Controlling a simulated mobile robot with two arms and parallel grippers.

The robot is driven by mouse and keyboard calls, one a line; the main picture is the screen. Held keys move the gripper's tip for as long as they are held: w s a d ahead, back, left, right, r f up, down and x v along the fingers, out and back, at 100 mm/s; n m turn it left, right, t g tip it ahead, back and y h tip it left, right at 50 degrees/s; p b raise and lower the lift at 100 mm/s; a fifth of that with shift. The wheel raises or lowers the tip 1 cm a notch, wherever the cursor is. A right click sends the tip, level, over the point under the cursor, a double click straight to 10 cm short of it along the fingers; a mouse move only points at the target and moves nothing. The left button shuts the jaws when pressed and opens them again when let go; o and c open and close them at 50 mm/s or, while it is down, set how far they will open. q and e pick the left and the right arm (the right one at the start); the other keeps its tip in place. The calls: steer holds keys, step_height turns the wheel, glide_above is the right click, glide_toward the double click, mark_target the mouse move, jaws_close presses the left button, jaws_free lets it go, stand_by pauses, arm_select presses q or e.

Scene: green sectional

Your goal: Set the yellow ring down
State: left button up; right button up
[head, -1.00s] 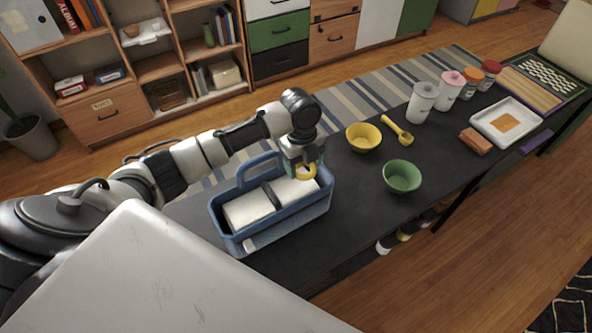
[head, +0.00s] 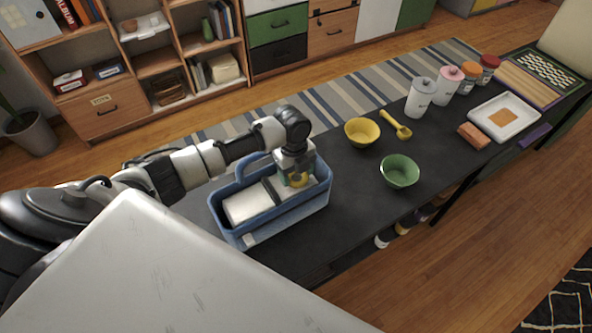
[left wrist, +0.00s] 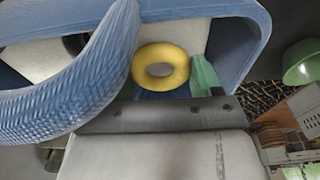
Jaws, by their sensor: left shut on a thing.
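The yellow ring (head: 299,180) is low in the right part of the blue caddy (head: 290,211), beside its white contents. My left gripper (head: 297,174) is shut on the ring and reaches into the caddy from above. In the left wrist view the ring (left wrist: 178,56) shows its open centre, with a teal fingertip (left wrist: 205,76) beside it. The caddy wall and handle (left wrist: 92,80) surround that spot. Whether the ring touches the caddy floor cannot be told. My right gripper is not in view.
The caddy stands on a dark table (head: 345,205). Right of it are a yellow bowl (head: 362,133), a green bowl (head: 399,172), a yellow scoop (head: 397,125), several lidded jars, an orange-brown block (head: 474,136) and a white tray (head: 485,122). Bare tabletop lies between caddy and green bowl.

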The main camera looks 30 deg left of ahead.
arm_select(q)
steer(key=shift+f, duration=0.3)
steer(key=o, duration=0.9)
steer(key=shift+o, duration=0.2)
step_height(320, 180, up, 13)
steer(key=a+b, duration=0.1)
steer(key=shift+w+a, duration=0.15)
steer(key=shift+w, duration=0.2)
steer(key=shift+r, duration=0.1)
